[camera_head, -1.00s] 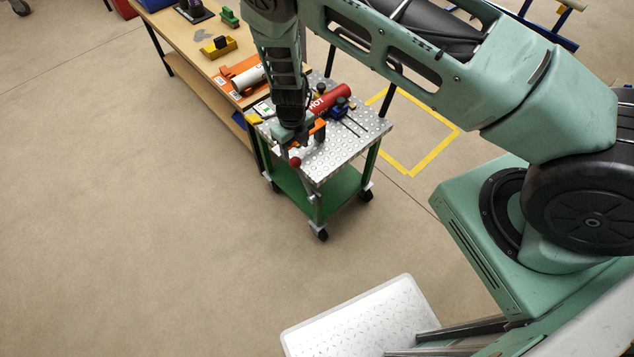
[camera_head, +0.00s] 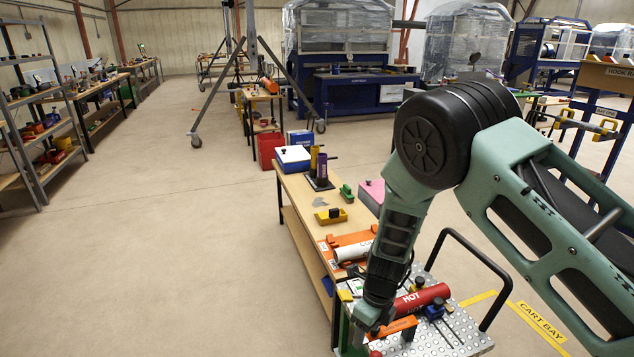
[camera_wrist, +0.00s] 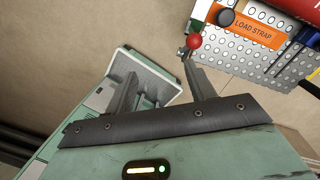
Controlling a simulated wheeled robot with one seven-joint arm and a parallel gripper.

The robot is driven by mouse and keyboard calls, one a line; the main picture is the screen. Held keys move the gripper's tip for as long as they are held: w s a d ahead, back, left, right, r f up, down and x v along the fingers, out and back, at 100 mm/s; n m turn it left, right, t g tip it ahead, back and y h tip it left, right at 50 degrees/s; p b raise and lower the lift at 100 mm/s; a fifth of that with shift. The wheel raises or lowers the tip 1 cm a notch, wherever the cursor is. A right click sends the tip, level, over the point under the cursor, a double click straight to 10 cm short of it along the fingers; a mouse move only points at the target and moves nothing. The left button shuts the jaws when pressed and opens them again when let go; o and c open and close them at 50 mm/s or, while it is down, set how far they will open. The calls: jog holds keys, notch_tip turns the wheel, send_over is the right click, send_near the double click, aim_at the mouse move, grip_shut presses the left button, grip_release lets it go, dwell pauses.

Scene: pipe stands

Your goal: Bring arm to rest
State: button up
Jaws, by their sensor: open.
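My arm reaches down from the right in the head view, and my gripper (camera_head: 362,338) is low over the near left edge of the cart (camera_head: 455,335). In the wrist view my gripper (camera_wrist: 160,70) is open, with nothing between its fingers. The right finger is close in the picture to a red ball knob (camera_wrist: 194,41); I cannot tell if they touch. The orange load strap (camera_wrist: 246,29) lies across the perforated cart top beside it. A red pipe marked HOT (camera_head: 421,298) lies on the cart, clear of my fingers.
A wooden bench (camera_head: 300,188) stands behind the cart, with a white pipe (camera_head: 352,251) on an orange stand. The cart's black handle (camera_head: 482,258) rises at the right. Bare floor (camera_head: 170,260) lies open to the left.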

jog(key=s+a+r+n+g+y, duration=0.1)
jog(key=s+a+r+n, duration=0.2)
jog(key=s+r+n, duration=0.45)
jog(key=s+a+r+n+y, duration=0.15)
jog(key=s+r+n, duration=0.35)
jog(key=r+n, duration=0.55)
jog(key=s+d+r+n+h, duration=0.1)
jog(key=s+d+r+n, duration=0.2)
jog(key=s+r+n, duration=0.2)
jog(key=s+d+r+n+t+h, duration=0.1)
jog(key=s+d+r+n+h, duration=0.1)
jog(key=s+r+n, duration=0.4)
jog(key=s+d+n, duration=0.1)
jog(key=s+n, duration=0.2)
jog(key=n, duration=0.2)
jog(key=shift+s+t, duration=0.25)
jog(key=shift+t, duration=0.05)
jog(key=shift+r, duration=0.1)
